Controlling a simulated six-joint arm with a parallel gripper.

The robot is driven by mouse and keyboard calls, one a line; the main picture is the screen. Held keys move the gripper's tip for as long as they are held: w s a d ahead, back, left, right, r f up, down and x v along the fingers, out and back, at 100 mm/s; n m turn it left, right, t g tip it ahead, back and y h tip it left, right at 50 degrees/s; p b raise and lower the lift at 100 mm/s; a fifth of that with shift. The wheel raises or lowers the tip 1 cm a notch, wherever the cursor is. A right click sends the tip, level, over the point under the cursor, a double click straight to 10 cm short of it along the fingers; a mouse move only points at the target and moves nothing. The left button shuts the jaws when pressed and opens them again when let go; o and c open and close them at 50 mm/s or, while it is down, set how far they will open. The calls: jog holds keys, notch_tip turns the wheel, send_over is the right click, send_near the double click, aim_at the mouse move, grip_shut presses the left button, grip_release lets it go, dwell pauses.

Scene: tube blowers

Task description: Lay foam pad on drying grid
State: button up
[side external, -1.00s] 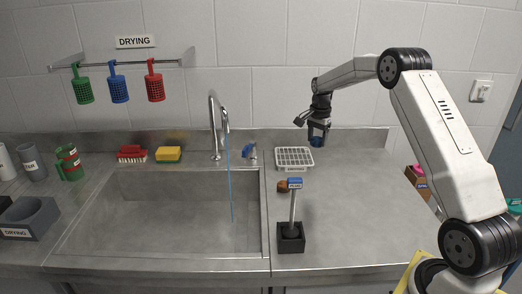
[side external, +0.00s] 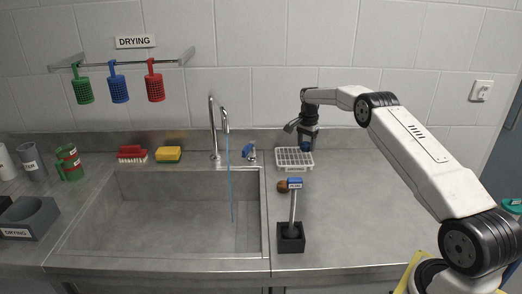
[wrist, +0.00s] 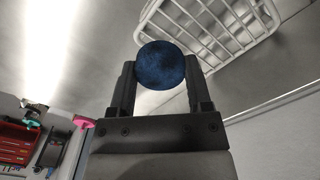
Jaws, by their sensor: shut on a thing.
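The foam pad (wrist: 160,65) is a dark blue, round, sponge-like piece. My gripper (wrist: 160,88) is shut on it, with one finger on each side in the wrist view. In the side view the blue pad (side external: 305,146) shows below my gripper (side external: 306,141), at the back of the drying grid. The drying grid (side external: 292,163) is a white wire rack on the counter right of the sink. In the wrist view the grid (wrist: 213,28) lies at the top right, partly out of frame. I cannot tell whether the pad touches the grid.
The tap (side external: 215,130) and sink (side external: 160,215) are to the left. The counter to the right is clear.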

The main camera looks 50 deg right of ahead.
aim_at(303, 159)
jog(key=shift+w+d+f, duration=0.25)
jog(key=shift+w+f, duration=0.35)
jog(key=shift+f, duration=0.15)
jog(key=shift+w+f, duration=0.1)
jog(key=shift+d+f, duration=0.1)
jog(key=shift+f, duration=1.6)
jog(key=shift+f, duration=0.1)
jog(key=o, duration=1.2)
notch_tip(303, 159, up, 12)
jog(key=shift+w+r, duration=0.1)
